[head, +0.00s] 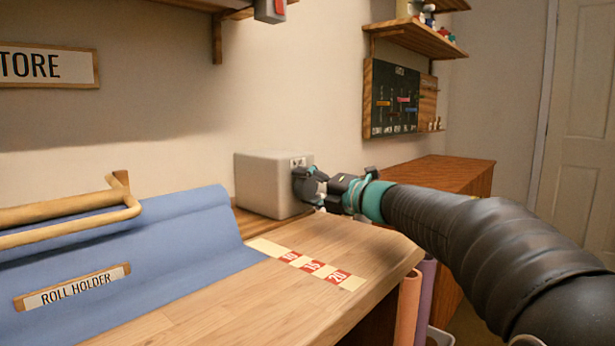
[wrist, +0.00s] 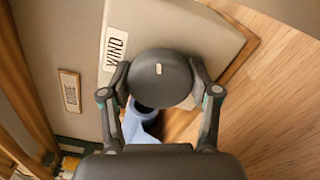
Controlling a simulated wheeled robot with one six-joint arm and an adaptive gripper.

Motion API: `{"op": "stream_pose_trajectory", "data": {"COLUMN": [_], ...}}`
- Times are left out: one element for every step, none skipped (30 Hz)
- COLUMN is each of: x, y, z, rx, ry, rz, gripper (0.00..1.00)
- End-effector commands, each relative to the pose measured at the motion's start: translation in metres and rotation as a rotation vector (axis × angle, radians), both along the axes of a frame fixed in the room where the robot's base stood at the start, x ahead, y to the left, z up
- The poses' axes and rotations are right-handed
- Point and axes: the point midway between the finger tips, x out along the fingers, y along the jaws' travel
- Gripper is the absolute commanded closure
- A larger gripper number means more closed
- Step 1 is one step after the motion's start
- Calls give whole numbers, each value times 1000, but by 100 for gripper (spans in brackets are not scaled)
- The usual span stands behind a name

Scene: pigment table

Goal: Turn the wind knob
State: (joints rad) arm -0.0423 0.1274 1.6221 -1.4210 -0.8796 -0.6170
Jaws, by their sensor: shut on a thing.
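A grey box (head: 268,185) stands at the back of the wooden table against the wall. In the wrist view its face (wrist: 190,25) carries a white label reading WIND (wrist: 115,48). A round dark knob (wrist: 160,78) with a short pale mark sits beside that label. My gripper (wrist: 160,90) has one finger on each side of the knob and is shut on it. In the head view my gripper (head: 305,184) is at the right face of the box and hides the knob there.
A blue sheet (head: 150,255) and a wooden bar (head: 70,220) lie left, by a ROLL HOLDER sign (head: 72,288). A strip with red marks (head: 305,263) crosses the table (head: 230,310). Rolls (head: 410,305) stand below its right edge. A shelf (head: 415,38) and board (head: 395,98) hang behind.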

Motion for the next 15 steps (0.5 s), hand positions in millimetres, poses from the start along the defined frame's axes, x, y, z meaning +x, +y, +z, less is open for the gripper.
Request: {"op": "stream_pose_trajectory", "data": {"x": [0,0,0,0,0,0,0,0,0,0,0,0,0,0,0], "y": [0,0,0,0,0,0,0,0,0,0,0,0,0,0,0], "z": [2,2,2,2,1,1,1,1,1,0,0,0,0,0,0], "rx": [28,45,68,85,103,127,145,162,185,203,221,244,261,279,302], "ry": [35,58,88,110,132,161,184,207,236,259,282,311,334,356,386], "rz": [0,0,0,0,0,0,0,0,0,0,0,0,0,0,-1], "gripper": [73,73,73,73,73,73,73,73,73,73,73,73,73,73,73]}}
